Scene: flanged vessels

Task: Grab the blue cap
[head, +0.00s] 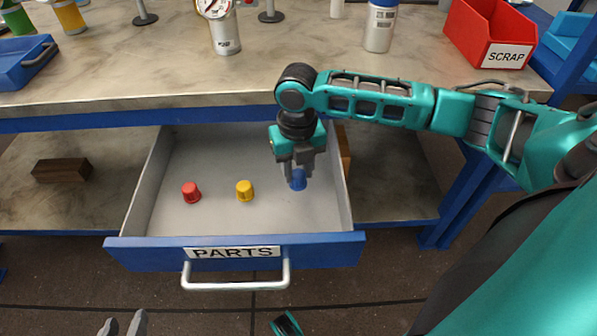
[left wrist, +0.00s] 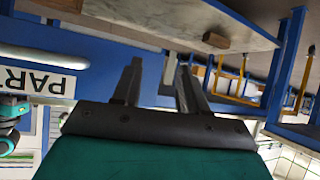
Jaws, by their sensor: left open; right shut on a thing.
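The blue cap (head: 299,184) is in the right part of the open drawer (head: 140,214). My right gripper (head: 297,174) points down into the drawer and is shut on the blue cap. Its fingers hide the upper part of the cap, and I cannot tell whether the cap still touches the drawer floor. My left gripper (head: 124,323) is open and empty, low in front of the drawer. Its two spread fingers also show in the left wrist view (left wrist: 159,75).
A red cap (head: 191,192) and a yellow cap (head: 245,190) stand in the drawer, left of the blue one. The drawer has a handle (head: 236,283) at its front. The worktop above holds a red scrap bin (head: 475,35), a gauge vessel (head: 226,35) and a bottle (head: 380,25).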

